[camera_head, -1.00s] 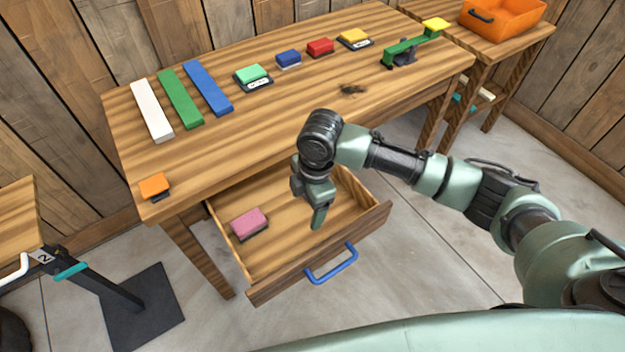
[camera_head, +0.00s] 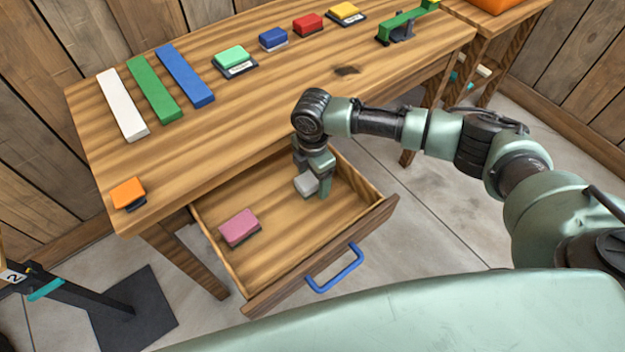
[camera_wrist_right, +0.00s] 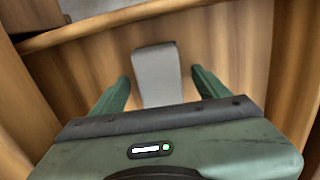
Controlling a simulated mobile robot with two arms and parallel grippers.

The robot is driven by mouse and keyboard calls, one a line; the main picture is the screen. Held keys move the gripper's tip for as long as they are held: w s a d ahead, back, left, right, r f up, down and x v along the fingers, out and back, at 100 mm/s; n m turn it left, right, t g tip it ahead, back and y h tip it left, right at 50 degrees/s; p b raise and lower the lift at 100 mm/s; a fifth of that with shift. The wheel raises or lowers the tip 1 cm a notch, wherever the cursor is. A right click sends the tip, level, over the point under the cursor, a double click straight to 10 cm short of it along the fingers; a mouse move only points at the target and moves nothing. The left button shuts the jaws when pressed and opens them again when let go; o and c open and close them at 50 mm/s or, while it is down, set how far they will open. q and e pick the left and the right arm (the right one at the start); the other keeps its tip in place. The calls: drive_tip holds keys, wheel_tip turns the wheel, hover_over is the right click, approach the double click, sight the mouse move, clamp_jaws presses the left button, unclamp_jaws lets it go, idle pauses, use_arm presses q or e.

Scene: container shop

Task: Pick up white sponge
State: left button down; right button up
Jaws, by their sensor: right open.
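The white sponge (camera_head: 306,184) lies in the open drawer (camera_head: 290,235), toward its back right, partly hidden by my right gripper (camera_head: 318,186). In the right wrist view the sponge (camera_wrist_right: 157,76) looks pale grey and stands between the two green fingers of the gripper (camera_wrist_right: 160,85), with a gap on each side. The right gripper is open, pointing down into the drawer, and holds nothing. My left gripper is not in view.
A pink sponge (camera_head: 239,227) lies at the drawer's left. The drawer front has a blue handle (camera_head: 335,270). The table (camera_head: 225,130) above holds coloured bars, several small blocks and an orange block (camera_head: 128,192). The drawer walls are close around the right gripper.

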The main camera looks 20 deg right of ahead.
sight(313, 177)
drive_tip(key=shift+f, duration=0.15)
drive_tip(key=c, duration=1.4)
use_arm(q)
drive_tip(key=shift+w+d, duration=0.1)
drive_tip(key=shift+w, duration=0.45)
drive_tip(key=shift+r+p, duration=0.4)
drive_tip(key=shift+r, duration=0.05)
use_arm(e)
wheel_tip(313, 177, up, 20)
drive_tip(key=shift+r, duration=0.1)
